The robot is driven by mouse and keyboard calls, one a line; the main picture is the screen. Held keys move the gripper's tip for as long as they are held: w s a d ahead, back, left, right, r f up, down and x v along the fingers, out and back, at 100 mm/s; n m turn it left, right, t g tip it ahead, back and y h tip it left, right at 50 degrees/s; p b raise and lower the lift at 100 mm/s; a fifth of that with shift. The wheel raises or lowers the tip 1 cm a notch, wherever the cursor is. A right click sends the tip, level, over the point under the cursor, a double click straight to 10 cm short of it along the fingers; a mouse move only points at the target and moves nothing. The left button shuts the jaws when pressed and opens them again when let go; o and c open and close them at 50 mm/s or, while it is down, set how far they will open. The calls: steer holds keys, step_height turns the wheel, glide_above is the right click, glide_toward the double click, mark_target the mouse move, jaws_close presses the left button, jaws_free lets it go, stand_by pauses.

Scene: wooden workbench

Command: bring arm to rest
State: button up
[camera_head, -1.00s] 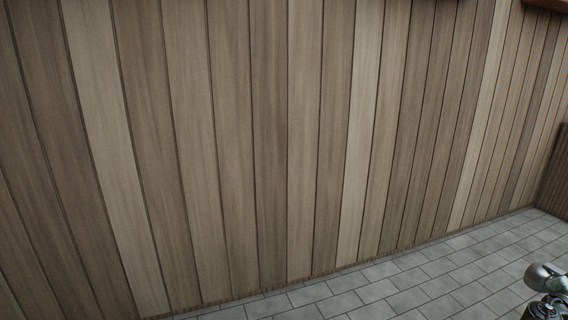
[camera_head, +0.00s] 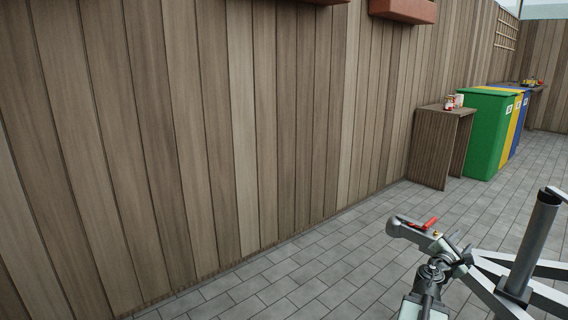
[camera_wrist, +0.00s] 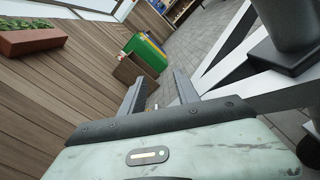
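My gripper (camera_wrist: 159,76) shows in the wrist view with its two dark fingers spread apart. Beyond the fingertips lie the paving and, farther off, the bins.
A grey tube with splayed metal bars (camera_head: 531,245) stands close at the right. A small wooden table (camera_head: 434,150) with small items and green (camera_head: 487,135), yellow and blue bins stand along the plank fence (camera_head: 215,130). A reddish planter (camera_head: 403,10) hangs above. Paving (camera_head: 330,250) is open along the fence.

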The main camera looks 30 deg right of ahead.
steer(key=w+a+r+n+t+y+p, duration=0.15)
steer(key=w+a+r+p, duration=0.25)
steer(key=w+a, duration=0.65)
steer(key=w+a+r+t+y+p, duration=0.25)
steer(key=w+a+p, duration=0.4)
steer(key=w, duration=0.65)
steer(key=w+a+r+n+t+y+p, duration=0.1)
steer(key=w+a+r+t+p, duration=0.25)
steer(key=w+a, duration=0.75)
steer(key=w+a+f+m+g+y+p, duration=0.1)
steer(key=a+f+m+y+p, duration=0.1)
steer(key=a, duration=0.7)
steer(key=w+a+f+m+g+y+p, duration=0.1)
steer(key=w+a+f+m+y+p, duration=0.15)
steer(key=a, duration=0.65)
steer(key=w+a+f+m+g+y+p, duration=0.1)
steer(key=a+m+y+p, duration=0.15)
steer(key=a, duration=0.65)
steer(key=s+a+f+m+g+y, duration=0.35)
steer(key=s+a, duration=0.25)
steer(key=a, duration=0.2)
steer(key=s+a+f+m+g+y, duration=0.3)
steer(key=s+a+f+m+g, duration=0.15)
steer(key=s+a, duration=0.3)
step_height(320, 180, up, 39)
steer(key=p, duration=3.7)
steer(key=shift+w+a+t+h+p, duration=0.2)
steer(key=shift+w+t+h+p, duration=0.15)
steer(key=shift+w+t+p, duration=0.1)
